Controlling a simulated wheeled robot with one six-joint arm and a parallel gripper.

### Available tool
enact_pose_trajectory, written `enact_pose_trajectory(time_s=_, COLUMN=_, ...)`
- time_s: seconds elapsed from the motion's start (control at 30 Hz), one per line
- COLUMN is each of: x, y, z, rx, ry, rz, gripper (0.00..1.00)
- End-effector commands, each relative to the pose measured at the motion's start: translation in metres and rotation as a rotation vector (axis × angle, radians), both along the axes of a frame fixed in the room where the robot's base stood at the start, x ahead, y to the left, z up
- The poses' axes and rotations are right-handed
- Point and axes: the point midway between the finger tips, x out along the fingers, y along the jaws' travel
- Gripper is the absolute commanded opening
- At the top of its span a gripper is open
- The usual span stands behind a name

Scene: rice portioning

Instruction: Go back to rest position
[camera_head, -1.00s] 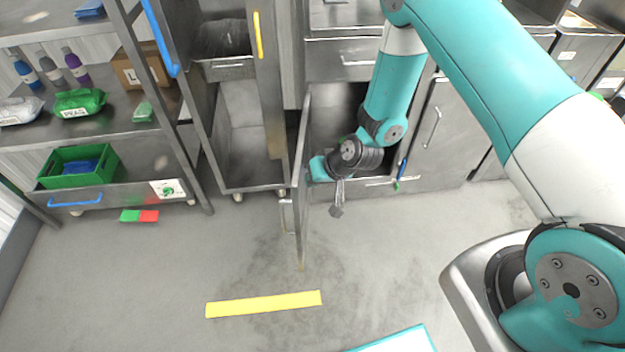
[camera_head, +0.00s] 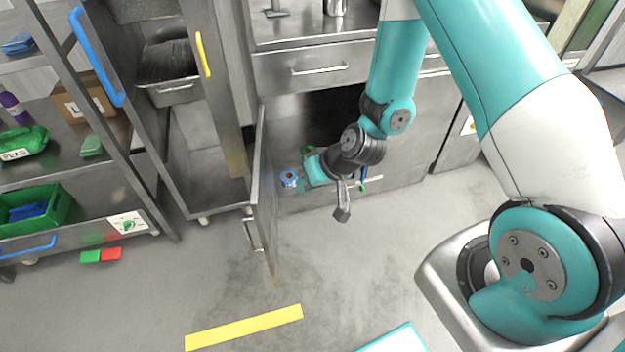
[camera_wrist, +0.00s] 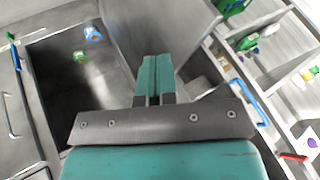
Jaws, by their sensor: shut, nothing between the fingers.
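My gripper is shut and empty; its two teal fingers (camera_wrist: 155,68) lie together in the wrist view. In the head view my arm hangs down in front of an open lower cabinet, and the wrist is beside the cabinet's open door (camera_head: 262,195). The fingers are hard to make out in the head view. The door also shows in the wrist view (camera_wrist: 165,30), just beyond the fingers. I cannot tell whether they touch it.
A blue and white round item (camera_head: 289,178) and a small green item (camera_wrist: 80,57) are by the cabinet opening. A tall open cabinet with a yellow handle (camera_head: 202,40) and a shelf with a green crate (camera_head: 62,205) stand left. Floor near the yellow strip (camera_head: 245,327) is clear.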

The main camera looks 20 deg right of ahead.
Motion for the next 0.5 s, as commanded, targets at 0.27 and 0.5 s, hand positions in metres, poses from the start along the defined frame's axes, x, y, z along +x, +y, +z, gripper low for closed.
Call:
enact_pose_trajectory(time_s=0.27, x=-0.011, y=-0.007, z=0.018, rx=-0.001, ry=-0.001, rz=-0.001, gripper=0.0)
enact_pose_trajectory(time_s=0.5, x=-0.011, y=-0.001, z=0.037, rx=0.004, ry=-0.001, rz=0.027, gripper=0.0)
